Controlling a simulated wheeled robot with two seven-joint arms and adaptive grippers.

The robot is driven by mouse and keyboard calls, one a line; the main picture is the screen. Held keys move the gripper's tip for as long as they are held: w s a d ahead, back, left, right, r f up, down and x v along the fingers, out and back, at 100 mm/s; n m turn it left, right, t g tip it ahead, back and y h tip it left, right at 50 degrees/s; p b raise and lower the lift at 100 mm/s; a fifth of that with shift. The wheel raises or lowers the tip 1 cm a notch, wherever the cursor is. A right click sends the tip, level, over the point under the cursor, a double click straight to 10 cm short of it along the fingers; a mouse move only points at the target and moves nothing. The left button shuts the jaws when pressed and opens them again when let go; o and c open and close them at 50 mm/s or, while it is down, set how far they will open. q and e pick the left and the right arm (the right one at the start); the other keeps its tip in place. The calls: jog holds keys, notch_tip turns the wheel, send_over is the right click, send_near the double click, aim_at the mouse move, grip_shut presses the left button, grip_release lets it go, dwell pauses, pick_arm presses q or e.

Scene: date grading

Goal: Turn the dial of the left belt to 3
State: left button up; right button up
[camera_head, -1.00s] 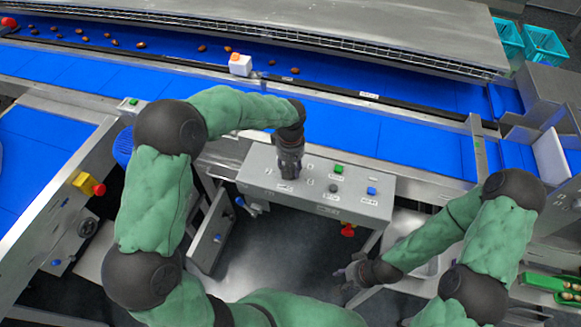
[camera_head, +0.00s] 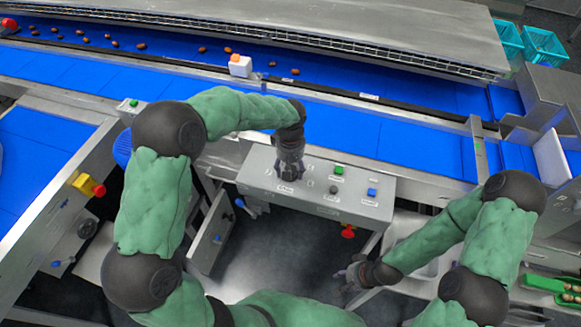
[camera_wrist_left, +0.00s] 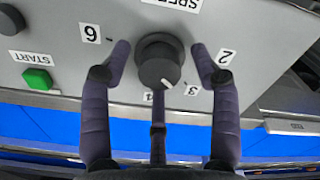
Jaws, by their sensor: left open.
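The black dial (camera_wrist_left: 159,58) sits on the grey control box (camera_head: 260,160). In the left wrist view its white mark points down and slightly right, between the label 3 (camera_wrist_left: 191,89) and a partly hidden label by the lower finger. Labels 2 (camera_wrist_left: 226,57) and 6 (camera_wrist_left: 90,33) lie on either side. My left gripper (camera_wrist_left: 160,52) is open, its fingers spread around the dial; contact is unclear. In the head view, my left gripper (camera_head: 290,172) is over the box and hides the dial. My right gripper (camera_head: 348,278) looks open and empty, low in front of the box.
The box also carries a green START button (camera_wrist_left: 37,79), a black knob (camera_head: 333,189) and a blue button (camera_head: 372,192). A red emergency stop (camera_head: 348,231) hangs below it. Blue belts (camera_head: 400,143) run behind. Another red stop (camera_head: 98,190) is at the left.

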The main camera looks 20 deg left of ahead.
aim_at(291, 168)
pick_arm(q)
notch_tip(291, 168, up, 12)
dwell(0.4)
jog(key=shift+f, duration=0.15)
dwell(0.3)
